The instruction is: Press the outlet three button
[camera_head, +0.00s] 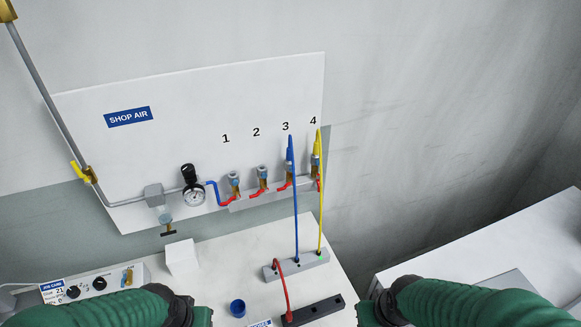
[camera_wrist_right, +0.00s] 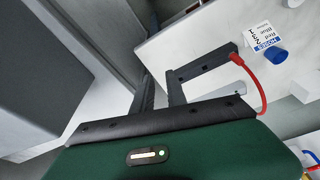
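The white SHOP AIR panel (camera_head: 180,110) on the wall in the head view carries outlets numbered 1 to 4. Outlet three (camera_head: 287,181) sits under the number 3 (camera_head: 285,127) and has a red lever. A blue hose (camera_head: 296,205) rises in front of it and drops to a grey block. I cannot make out a separate button there. My right gripper (camera_wrist_right: 160,76) is open and empty in the right wrist view, with its fingers apart near a dark bar. Its fingers are not visible in the head view. My left gripper is out of view; only its arm shows.
A yellow hose (camera_head: 321,210) joins outlet 4 to the grey block (camera_head: 290,267). A red hose (camera_head: 285,285) joins that block to the dark bar (camera_head: 315,310). A blue cup (camera_head: 237,308), white box (camera_head: 182,257) and control box (camera_head: 90,287) stand on the bench.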

